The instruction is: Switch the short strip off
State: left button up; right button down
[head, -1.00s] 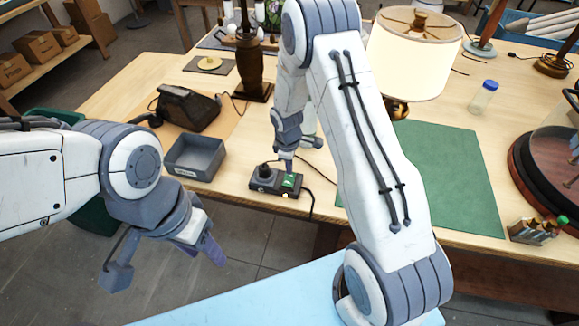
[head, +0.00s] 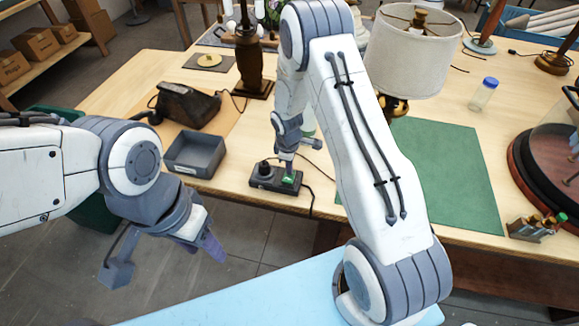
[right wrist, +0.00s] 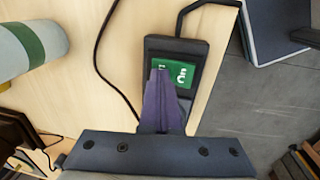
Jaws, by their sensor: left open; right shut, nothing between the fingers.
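The short strip (head: 264,184) is a small black power strip near the table's front edge, with a dark plug (head: 263,168) standing in its left end. A green switch area (head: 289,178) is at its right end. In the right wrist view the strip (right wrist: 165,47) and green patch (right wrist: 186,74) show with white marks. My right gripper (head: 287,170) is shut and empty, its fingertips pointing down at the green switch; it partly covers it in the right wrist view (right wrist: 160,85). I cannot tell if they touch. My left gripper (head: 163,262) is open and empty, in front of the table.
A table lamp (head: 413,52) with an unlit whitish shade stands behind my right arm. A green mat (head: 455,185) lies to the right. A grey tray (head: 195,153) and a black telephone (head: 187,106) are left of the strip. Cords run near the strip.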

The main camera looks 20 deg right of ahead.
aim_at(288, 177)
jog(key=shift+s+a+f, duration=0.1)
jog(key=shift+s+f, duration=0.05)
jog(key=shift+s, duration=0.1)
jog(key=shift+s+a, duration=0.2)
jog(key=shift+s, duration=0.15)
jog(key=shift+s+a, duration=0.15)
jog(key=shift+r, duration=0.2)
notch_tip(288, 177, up, 4)
jog(key=p, duration=0.3)
jog(key=shift+s+a+r, duration=0.1)
jog(key=shift+r, duration=0.1)
notch_tip(288, 177, up, 10)
jog(key=s+b, duration=0.1)
jog(key=b, duration=0.1)
jog(key=shift+a+f, duration=0.25)
jog(key=shift+a, duration=0.1)
